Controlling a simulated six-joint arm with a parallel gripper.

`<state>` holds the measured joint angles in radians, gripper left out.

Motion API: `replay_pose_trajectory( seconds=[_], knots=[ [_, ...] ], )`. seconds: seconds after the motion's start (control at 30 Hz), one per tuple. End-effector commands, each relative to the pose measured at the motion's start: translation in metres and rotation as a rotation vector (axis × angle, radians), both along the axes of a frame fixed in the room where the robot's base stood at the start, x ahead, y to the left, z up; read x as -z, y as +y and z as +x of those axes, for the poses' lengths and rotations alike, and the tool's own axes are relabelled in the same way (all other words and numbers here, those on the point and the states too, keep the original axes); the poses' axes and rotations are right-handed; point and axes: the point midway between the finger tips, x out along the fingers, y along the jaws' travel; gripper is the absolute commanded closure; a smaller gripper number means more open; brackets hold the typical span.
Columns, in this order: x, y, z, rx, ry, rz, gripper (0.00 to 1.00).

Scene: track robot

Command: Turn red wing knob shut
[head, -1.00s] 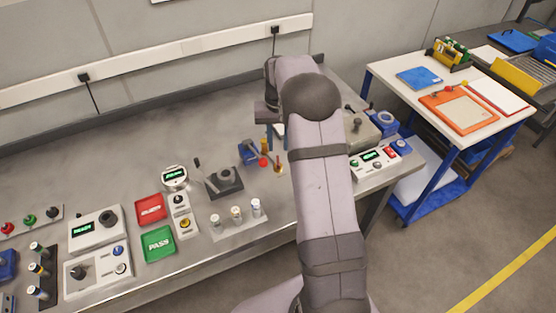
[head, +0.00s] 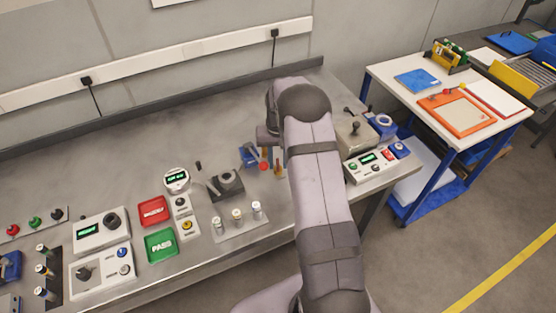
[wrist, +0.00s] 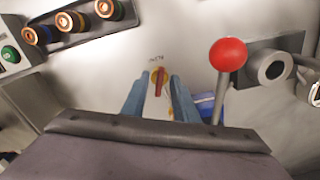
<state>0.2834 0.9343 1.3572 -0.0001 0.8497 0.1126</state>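The red wing knob (wrist: 159,84) shows in the wrist view as a narrow red grip, roughly upright in the picture, on a yellow-orange round base. A small label above it is too small to read. My gripper (wrist: 160,76) is open, with one blue finger on each side of the knob. Narrow gaps seem to show between fingers and knob, and I cannot tell whether either touches. In the head view my arm hides most of the gripper, and I cannot make out the knob.
A lever with a red ball (wrist: 229,54) stands close to the right of my gripper in the wrist view, beside a grey block (wrist: 295,47). Several ringed cylinders (wrist: 70,22) are at upper left. The bench (head: 130,140) is clear towards the wall.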

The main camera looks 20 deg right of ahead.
Motion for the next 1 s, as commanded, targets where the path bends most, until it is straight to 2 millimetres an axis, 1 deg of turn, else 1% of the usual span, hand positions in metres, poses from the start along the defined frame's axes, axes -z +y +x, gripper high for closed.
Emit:
replay_pose_trajectory(
  seconds=[0.07,0.1,0.17,0.2,0.47,0.63,0.77,1.0],
  knots=[
    [-0.0001,0.0,0.0,0.0,0.0,0.0,0.73],
    [-0.0001,0.0,0.0,0.0,0.0,0.0,0.83],
    [-0.0002,0.0,0.0,0.0,0.0,0.0,0.97],
    [-0.0002,0.0,0.0,0.0,0.0,0.0,1.0],
    [-0.0003,0.0002,0.0001,0.007,0.0,0.0,1.0],
    [-0.0002,0.0003,0.0002,0.044,0.0,0.0,1.0],
    [-0.0001,0.0006,0.0006,0.104,0.0,0.0,1.0],
    [0.0003,0.0012,0.0015,0.286,-0.001,0.001,1.0]
  ],
)
